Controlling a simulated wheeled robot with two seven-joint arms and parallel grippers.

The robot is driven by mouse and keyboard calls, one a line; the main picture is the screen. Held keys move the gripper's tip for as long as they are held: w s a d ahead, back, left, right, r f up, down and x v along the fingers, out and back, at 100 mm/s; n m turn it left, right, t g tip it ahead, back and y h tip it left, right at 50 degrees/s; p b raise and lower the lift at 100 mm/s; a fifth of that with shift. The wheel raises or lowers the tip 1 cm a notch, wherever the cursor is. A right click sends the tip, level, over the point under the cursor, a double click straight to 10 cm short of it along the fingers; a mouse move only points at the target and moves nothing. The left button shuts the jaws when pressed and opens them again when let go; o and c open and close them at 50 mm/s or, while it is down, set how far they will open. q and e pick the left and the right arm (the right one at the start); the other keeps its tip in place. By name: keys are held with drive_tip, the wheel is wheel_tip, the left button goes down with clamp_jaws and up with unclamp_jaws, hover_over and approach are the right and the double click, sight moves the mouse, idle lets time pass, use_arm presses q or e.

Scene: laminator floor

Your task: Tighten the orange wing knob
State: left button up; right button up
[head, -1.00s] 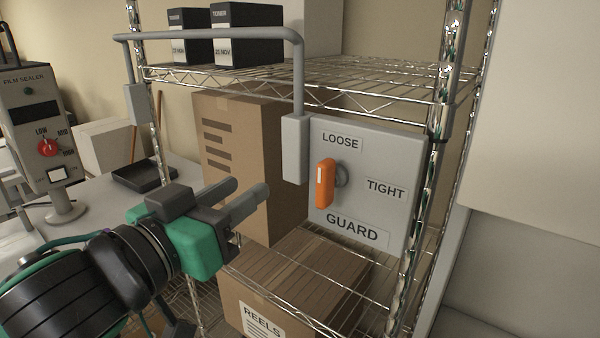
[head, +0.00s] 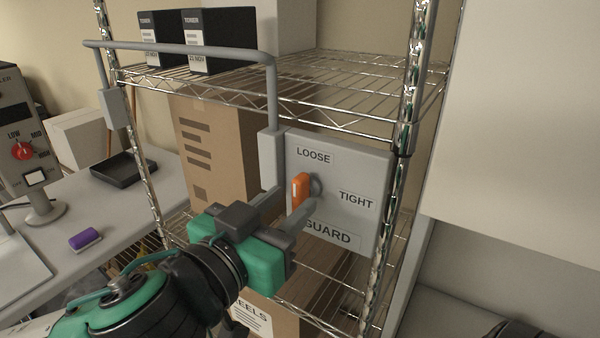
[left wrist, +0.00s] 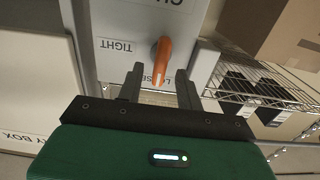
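The orange wing knob (head: 301,190) stands out from the grey guard panel (head: 365,222), which has LOOSE, TIGHT and GUARD labels. The knob's bar is upright, below LOOSE, with TIGHT to its right. My left gripper (head: 288,204) is open at the front of the panel, its fingers on either side of the knob in the head view. In the left wrist view the knob (left wrist: 164,58) shows between the two open fingertips (left wrist: 158,73); whether they touch it I cannot tell. My right gripper is not in view.
The panel hangs on a wire shelf rack with chrome posts (head: 412,90). A grey bent tube (head: 180,48) runs left of it. Cardboard boxes (head: 212,150) stand behind and below. A bench with a purple-topped block (head: 85,239) and a black tray (head: 123,168) is at left.

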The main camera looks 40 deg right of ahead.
sight(295, 197)
use_arm(q)
drive_tip(key=shift+p+x, duration=0.65)
drive_tip(key=shift+x, duration=1.3)
drive_tip(key=c, duration=0.7)
drive_tip(key=shift+o, duration=0.2)
